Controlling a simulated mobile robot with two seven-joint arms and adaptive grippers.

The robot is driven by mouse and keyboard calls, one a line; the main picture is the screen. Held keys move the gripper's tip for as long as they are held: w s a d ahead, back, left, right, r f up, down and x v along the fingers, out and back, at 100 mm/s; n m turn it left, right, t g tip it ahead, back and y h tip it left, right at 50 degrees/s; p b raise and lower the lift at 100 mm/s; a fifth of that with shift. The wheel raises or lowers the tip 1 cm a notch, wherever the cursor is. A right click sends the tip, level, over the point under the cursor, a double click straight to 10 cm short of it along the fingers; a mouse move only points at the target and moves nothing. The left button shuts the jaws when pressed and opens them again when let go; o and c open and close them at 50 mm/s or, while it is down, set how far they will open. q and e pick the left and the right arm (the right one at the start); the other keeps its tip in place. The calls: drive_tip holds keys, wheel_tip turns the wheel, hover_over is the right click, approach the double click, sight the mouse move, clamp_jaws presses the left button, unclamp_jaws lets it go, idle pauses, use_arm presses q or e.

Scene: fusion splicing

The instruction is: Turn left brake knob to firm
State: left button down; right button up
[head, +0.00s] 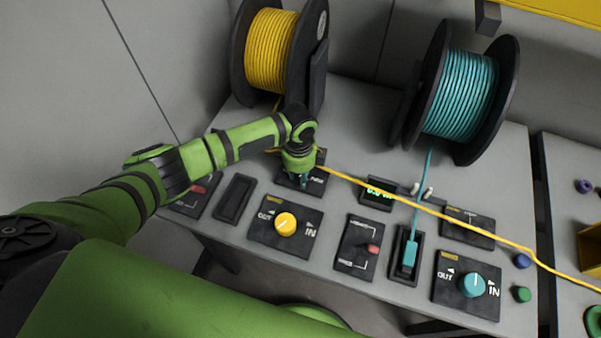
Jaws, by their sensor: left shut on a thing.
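My left gripper (304,183) reaches down onto a small dark panel (317,187) below the yellow spool. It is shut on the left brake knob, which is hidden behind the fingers. Part of a white label shows to the right of the fingers, too small to read surely. Which way the knob points cannot be seen. My right gripper is out of view.
The yellow spool (270,50) and teal spool (463,93) stand behind. A yellow line (440,213) runs right past the gripper. In front are a yellow IN/OUT knob (285,223), a teal one (472,284), a red-tipped switch (373,249) and a small green display (379,192).

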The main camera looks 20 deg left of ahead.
sight(299, 177)
use_arm(q)
drive_tip(key=shift+a+f, duration=0.1)
drive_tip(key=c, duration=0.9)
unclamp_jaws()
drive_tip(key=shift+r, duration=0.25)
wheel_tip(299, 177, up, 12)
drive_tip(key=shift+s+f, duration=0.15)
drive_tip(key=shift+f, duration=0.05)
